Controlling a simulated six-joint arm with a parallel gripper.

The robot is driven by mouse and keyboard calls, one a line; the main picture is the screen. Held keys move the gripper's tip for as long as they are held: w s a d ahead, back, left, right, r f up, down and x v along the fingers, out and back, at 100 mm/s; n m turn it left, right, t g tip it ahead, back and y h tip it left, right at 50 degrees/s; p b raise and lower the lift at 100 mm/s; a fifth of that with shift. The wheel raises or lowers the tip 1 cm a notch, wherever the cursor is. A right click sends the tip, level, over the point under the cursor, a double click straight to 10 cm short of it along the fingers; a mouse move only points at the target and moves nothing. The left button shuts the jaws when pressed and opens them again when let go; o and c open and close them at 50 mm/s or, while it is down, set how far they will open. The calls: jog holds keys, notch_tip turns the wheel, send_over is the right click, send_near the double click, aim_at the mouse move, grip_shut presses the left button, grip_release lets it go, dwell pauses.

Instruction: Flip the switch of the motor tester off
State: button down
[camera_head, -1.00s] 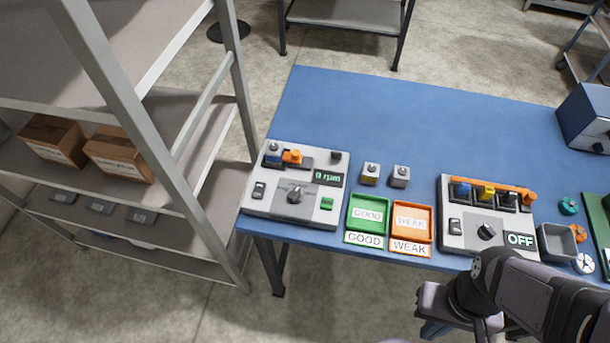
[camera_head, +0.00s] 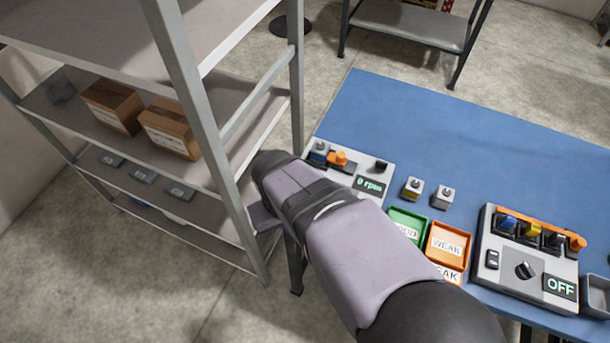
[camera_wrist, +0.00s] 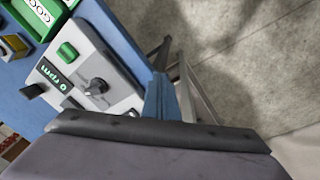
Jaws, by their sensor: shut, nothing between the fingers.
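The motor tester (camera_head: 376,163) is the pale grey box at the table's left end, with a "0 rpm" display and an orange part on top. In the head view my arm covers most of its front, including the switch. In the wrist view the tester (camera_wrist: 113,68) shows its display, dark knob and green button. A small dark spot low on its panel there may be the switch; I cannot tell. My gripper (camera_wrist: 160,128) is shut and empty, seen as a dark-edged grey shape close to the tester's near side. Contact cannot be judged.
A grey shelf (camera_head: 222,165) with cardboard boxes stands left of the table, close to my arm. A green tray (camera_head: 408,219), an orange tray (camera_head: 449,243) and a second tester reading OFF (camera_head: 528,262) lie to the right. The back of the blue table (camera_head: 430,125) is clear.

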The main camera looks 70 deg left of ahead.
jog(key=w+a+r+m, duration=0.1)
jog(key=a+r+m, duration=0.3)
jog(key=r, duration=0.2)
jog(key=w+a+r+m+t+y, duration=0.1)
jog(key=a+r+m, duration=0.3)
jog(key=r, duration=0.3)
jog(key=shift+w+a+r+m+t+y, duration=0.15)
jog(key=shift+w+a+m+t+y, duration=0.2)
jog(key=shift+m, duration=0.35)
jog(key=p+x, duration=0.2)
jog(key=x, duration=0.4)
jog(key=p+x, duration=0.3)
jog(key=x, duration=0.3)
jog(key=shift+s+d+f, duration=0.1)
jog(key=shift+d+f, duration=0.05)
jog(key=shift+f, duration=0.95)
